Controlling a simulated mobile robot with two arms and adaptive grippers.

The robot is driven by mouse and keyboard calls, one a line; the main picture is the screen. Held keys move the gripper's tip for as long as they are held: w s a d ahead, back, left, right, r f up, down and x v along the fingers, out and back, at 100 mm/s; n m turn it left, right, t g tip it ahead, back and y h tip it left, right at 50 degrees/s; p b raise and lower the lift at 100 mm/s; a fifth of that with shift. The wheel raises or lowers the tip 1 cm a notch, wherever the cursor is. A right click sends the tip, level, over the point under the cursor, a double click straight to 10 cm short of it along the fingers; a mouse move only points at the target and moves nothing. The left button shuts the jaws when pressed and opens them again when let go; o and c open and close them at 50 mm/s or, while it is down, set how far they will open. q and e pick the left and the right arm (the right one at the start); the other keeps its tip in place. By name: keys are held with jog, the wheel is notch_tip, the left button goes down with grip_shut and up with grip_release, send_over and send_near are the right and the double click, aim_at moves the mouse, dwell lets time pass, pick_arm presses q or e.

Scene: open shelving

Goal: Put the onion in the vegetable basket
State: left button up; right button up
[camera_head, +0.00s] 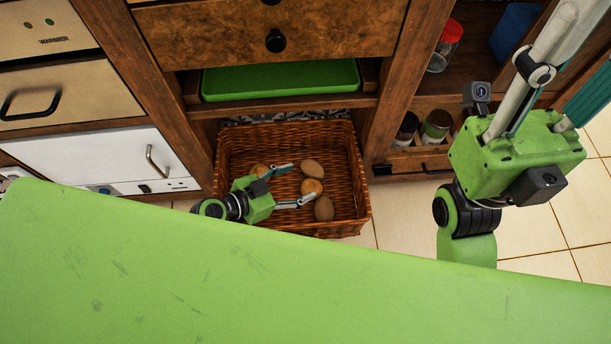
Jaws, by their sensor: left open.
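The vegetable basket (345,222) is a brown wicker basket on the floor under the shelving. In it lie several round brown and tan vegetables. A rounder, lighter one that looks like the onion (312,187) lies in the middle of the basket, between two darker potato-like ones. My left gripper (300,183) is over the basket, its fingers spread and nothing held between them. The onion lies just past its fingertips; I cannot tell if they touch it. My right gripper (562,60) is raised at the right, its fingertips cut off by the frame.
A green tray (282,80) sits on the shelf above the basket. Jars (436,126) stand on the shelf to the right, and a red-lidded jar (445,47) is above them. A white drawer front (95,160) is at left. Tiled floor (400,215) shows right of the basket.

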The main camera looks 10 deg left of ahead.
pick_arm(q)
jog(key=shift+v, duration=1.6)
